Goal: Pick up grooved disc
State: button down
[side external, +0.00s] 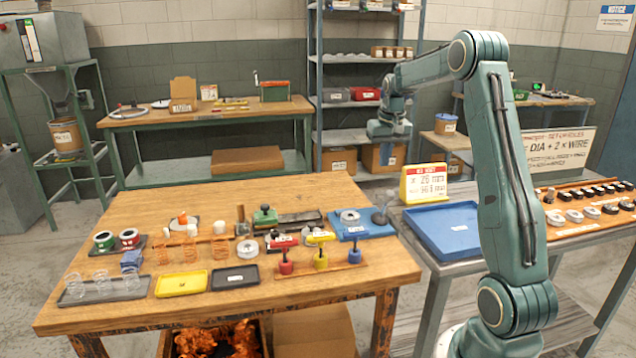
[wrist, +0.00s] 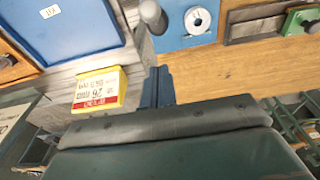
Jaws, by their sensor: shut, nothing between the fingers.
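The disc also shows at the top of the wrist view (wrist: 197,20), on the blue tray. A second metallic disc (side external: 248,248) lies nearer the table's middle. Grooves are too small to make out on either. My gripper (side external: 388,136) is raised beyond the table's back right, well apart from both discs. Its fingers (wrist: 157,86) are together and empty in the wrist view.
A yellow sign (side external: 424,183) and a large blue tray (side external: 452,229) are on the metal bench. The table's back left is clear.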

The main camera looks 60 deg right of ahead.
jog(key=c, duration=2.1)
grip_release()
jog(key=o, duration=1.5)
jog(key=shift+w, duration=0.1)
jog(key=g+y, duration=0.1)
send_over(351, 211)
jog(key=a, duration=0.2)
notch_tip(351, 211, down, 3)
jog(key=shift+s+f, duration=0.15)
jog(key=shift+f, duration=1.3)
jog(key=shift+s+f, duration=0.15)
jog(key=shift+f, duration=1.35)
jog(key=shift+s+f, duration=0.15)
jog(key=shift+f, duration=1.3)
jog(key=shift+f, duration=0.1)
jog(key=shift+f, duration=2.5)
